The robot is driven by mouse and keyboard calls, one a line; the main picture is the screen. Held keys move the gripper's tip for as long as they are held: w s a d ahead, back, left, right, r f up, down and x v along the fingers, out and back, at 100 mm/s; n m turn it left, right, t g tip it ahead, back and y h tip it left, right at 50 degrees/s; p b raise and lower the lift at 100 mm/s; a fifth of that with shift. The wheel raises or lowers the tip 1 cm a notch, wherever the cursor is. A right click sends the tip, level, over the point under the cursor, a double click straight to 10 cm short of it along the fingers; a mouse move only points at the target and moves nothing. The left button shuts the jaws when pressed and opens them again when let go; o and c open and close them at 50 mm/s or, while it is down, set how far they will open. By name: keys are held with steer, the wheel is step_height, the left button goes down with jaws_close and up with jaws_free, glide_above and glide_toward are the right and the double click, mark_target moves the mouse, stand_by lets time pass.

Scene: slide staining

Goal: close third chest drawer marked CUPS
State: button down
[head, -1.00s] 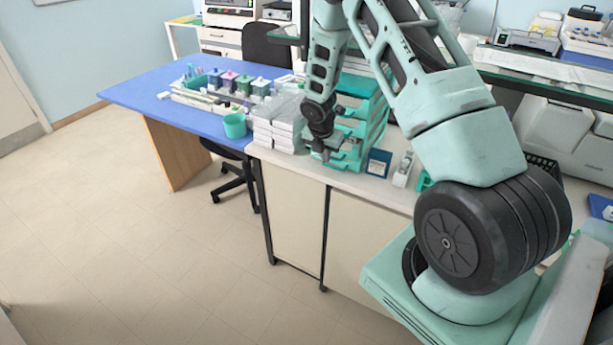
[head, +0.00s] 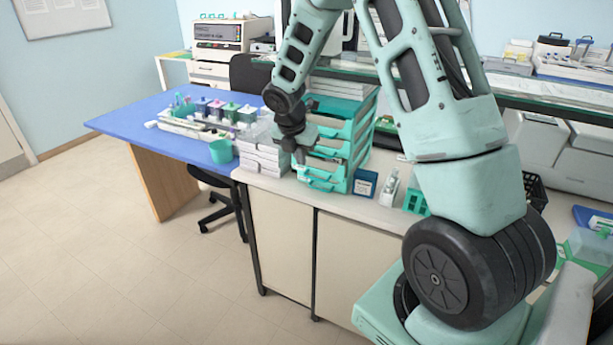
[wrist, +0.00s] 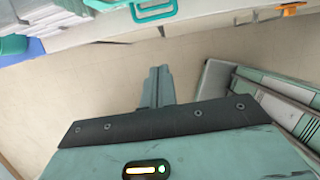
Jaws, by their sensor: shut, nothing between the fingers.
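The teal drawer chest (head: 358,150) stands on the white counter in the head view, its handled drawer fronts facing front left. The lowest visible drawer front (head: 322,181) seems to stick out beyond those above; how far each drawer is out is hard to tell. No CUPS marking is legible. My gripper (head: 301,160) is at the chest's left front, by the drawer handles, and partly covers them; I cannot tell if it touches. In the wrist view my gripper (wrist: 160,72) is shut and empty, with a teal handle (wrist: 153,10) beyond its fingertips.
White stacked boxes (head: 262,158) stand close left of the chest, with a teal cup (head: 221,151) on the blue table (head: 130,118) beyond. A dark blue box (head: 365,183) and a small white bottle holder (head: 389,188) stand right of the chest. Floor before the counter is clear.

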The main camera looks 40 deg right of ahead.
mark_target(310, 177)
steer(key=s+a+f+t+h+b, duration=0.2)
steer(key=a+f+h+b, duration=0.15)
steer(key=b, duration=1.45)
steer(key=w+d+f, duration=0.4)
steer(key=d+f, duration=0.3)
steer(key=d, duration=0.2)
steer(key=shift+d+f+h, duration=0.15)
steer(key=shift+f+h, duration=0.05)
steer(key=shift+h, duration=0.15)
